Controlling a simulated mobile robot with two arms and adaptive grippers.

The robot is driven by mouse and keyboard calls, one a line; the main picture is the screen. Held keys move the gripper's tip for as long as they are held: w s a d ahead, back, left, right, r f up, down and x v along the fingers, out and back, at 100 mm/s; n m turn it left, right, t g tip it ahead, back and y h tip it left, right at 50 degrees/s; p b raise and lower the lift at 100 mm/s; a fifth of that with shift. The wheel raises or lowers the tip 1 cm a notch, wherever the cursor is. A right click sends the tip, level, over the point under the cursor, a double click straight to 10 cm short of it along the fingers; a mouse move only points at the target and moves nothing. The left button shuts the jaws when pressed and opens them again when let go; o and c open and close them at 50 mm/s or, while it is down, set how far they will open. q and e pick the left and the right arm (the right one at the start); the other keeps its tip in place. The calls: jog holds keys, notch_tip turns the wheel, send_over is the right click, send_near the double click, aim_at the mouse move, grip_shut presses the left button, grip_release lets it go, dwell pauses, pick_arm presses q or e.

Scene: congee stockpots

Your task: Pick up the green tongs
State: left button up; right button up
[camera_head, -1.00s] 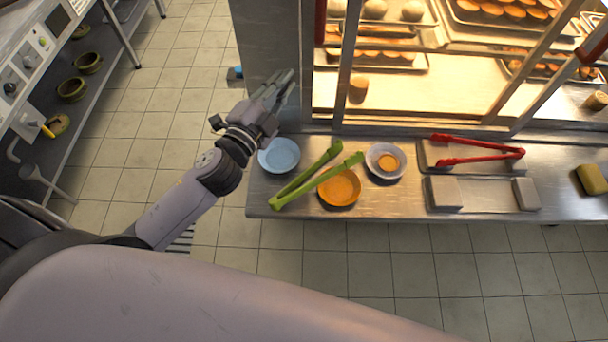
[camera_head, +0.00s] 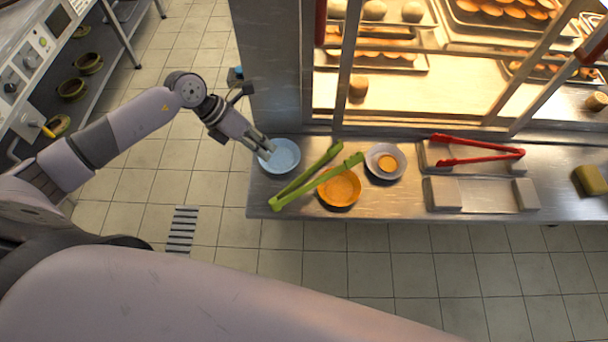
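The green tongs (camera_head: 290,190) lie on the steel counter, their arms spread in a V. One arm passes across the orange bowl (camera_head: 340,188); the joined end is near the counter's front edge. My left gripper (camera_head: 266,152) is at the blue bowl (camera_head: 284,157), left of and behind the tongs. Its fingers point down and to the right and overlap the bowl's left rim in the picture; I cannot tell if they touch it. The fingers look close together, and whether they are open is unclear. My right gripper is not in view.
A white bowl (camera_head: 398,172) with something orange in it stands right of the tongs. A glass food case (camera_head: 430,95) rises behind the steel counter (camera_head: 400,204). Tiled floor is clear in front.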

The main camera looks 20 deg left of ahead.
pick_arm(q)
send_near(303, 173)
jog(key=f, duration=0.1)
jog(key=d+f, duration=0.1)
jog(key=f, duration=0.1)
jog(key=shift+s+d+f+p, duration=0.1)
jog(key=shift+d+p, duration=0.1)
jog(key=shift+p, duration=0.1)
jog(key=x, duration=0.5)
jog(key=shift+w+d, duration=0.3)
jog(key=shift+d, duration=0.05)
jog(key=shift+c, duration=0.6)
grip_shut()
